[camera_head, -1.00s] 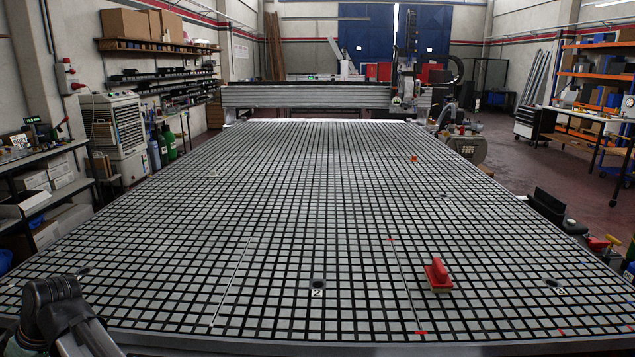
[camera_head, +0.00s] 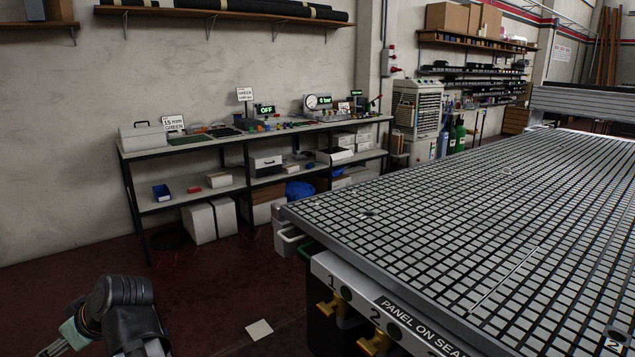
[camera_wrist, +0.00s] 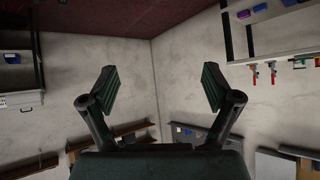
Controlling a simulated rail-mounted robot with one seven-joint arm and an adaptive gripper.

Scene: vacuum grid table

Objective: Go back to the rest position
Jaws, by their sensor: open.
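My gripper (camera_wrist: 158,90) is open and empty in the wrist view, its two dark ribbed fingers wide apart. In the head view, part of my arm shows at the lower left, over the floor and left of the grid table (camera_head: 345,258). The fingertips cannot be made out there.
A workbench (camera_head: 250,133) with small items and boxes stands along the wall behind. Yellow valves (camera_head: 372,343) stick out from the table's front side. A pale sheet (camera_head: 259,330) lies on the floor. Open floor lies between my arm and the bench.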

